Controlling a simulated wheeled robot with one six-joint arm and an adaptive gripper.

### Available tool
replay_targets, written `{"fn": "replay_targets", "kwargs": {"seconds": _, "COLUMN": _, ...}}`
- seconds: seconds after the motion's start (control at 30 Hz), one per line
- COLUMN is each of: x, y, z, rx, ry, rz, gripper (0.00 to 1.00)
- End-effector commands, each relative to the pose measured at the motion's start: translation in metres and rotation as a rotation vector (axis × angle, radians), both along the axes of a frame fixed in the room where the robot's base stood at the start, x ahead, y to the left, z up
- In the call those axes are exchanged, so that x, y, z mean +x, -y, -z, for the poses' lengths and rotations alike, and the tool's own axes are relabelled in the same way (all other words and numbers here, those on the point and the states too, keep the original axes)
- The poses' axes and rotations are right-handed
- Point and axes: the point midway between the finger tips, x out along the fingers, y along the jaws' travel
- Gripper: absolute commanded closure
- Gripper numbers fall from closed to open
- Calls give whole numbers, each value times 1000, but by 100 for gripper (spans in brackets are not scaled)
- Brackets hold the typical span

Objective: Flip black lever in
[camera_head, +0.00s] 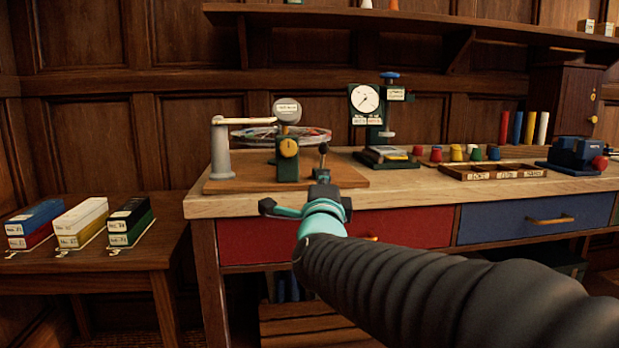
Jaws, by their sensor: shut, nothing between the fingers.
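A black-knobbed lever (323,149) stands roughly upright at the right part of a wooden base board (230,184) on the workbench. Just left of it is a dark green block with a yellow dial (289,148). My gripper (322,181) is shut and empty, reaching from the lower right, in line with the lever's foot. It partly hides the lever's lower part and the front edge of the board. I cannot tell whether my gripper touches the lever.
A grey post with a pale horizontal arm (220,150) stands left on the board. A dial gauge stand (366,105) is behind right. Coloured knobs (456,153), a compartment tray (490,172) and a blue vise (572,153) stand farther right. Boxes (80,222) sit on a low left table.

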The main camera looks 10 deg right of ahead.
Motion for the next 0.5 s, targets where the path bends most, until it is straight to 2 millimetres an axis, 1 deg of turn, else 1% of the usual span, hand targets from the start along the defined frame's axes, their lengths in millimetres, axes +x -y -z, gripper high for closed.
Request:
{"fn": "replay_targets", "kwargs": {"seconds": 0.03, "x": 10, "y": 3, "z": -3, "rx": -1, "ry": -1, "rz": 3, "gripper": 100}}
{"fn": "replay_targets", "kwargs": {"seconds": 0.3, "x": 58, "y": 12, "z": -15, "rx": -1, "ry": -2, "rz": 2, "gripper": 100}}
{"fn": "replay_targets", "kwargs": {"seconds": 0.5, "x": 88, "y": 18, "z": -23, "rx": -1, "ry": -1, "rz": 1, "gripper": 100}}
